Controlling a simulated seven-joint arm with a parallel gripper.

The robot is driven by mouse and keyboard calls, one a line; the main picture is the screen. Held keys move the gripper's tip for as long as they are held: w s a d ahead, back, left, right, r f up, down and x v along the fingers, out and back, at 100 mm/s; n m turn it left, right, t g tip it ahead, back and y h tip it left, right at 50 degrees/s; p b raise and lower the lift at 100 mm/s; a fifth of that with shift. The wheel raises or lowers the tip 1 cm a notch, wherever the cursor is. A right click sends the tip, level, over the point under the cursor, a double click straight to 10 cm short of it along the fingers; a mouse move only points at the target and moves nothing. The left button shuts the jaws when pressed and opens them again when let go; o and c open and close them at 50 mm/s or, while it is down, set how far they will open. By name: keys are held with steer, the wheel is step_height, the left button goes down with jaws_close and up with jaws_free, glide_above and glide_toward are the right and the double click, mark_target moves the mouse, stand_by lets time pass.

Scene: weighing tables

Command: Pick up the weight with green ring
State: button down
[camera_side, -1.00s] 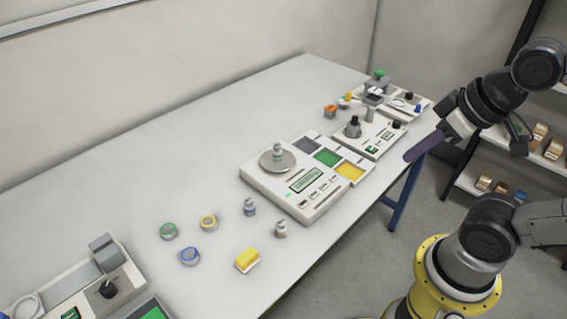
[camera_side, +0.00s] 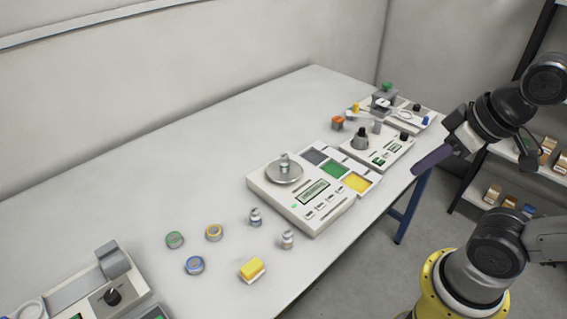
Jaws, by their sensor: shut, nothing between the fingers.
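A short round grey weight with a green ring (camera_side: 175,240) lies on the left part of the white table (camera_side: 215,135). Similar ones with a yellow ring (camera_side: 214,232) and a blue ring (camera_side: 194,265) lie close by. A small grey and white weight (camera_side: 284,164) stands on the scale's round pan (camera_side: 284,174); any ring on it is too small to tell. My gripper (camera_side: 420,169), with dark purple fingers, is shut and empty. It is in the air at the table's right side, far from the green-ringed weight.
Two small bottle-like pieces (camera_side: 255,217) (camera_side: 288,239) and a yellow block (camera_side: 252,269) stand in front of the scale (camera_side: 312,210). More instruments (camera_side: 377,148) stand at the far right, and another device (camera_side: 105,285) at the near left. The table's back left is clear.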

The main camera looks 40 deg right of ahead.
steer(key=shift+c, duration=2.4)
jaws_free()
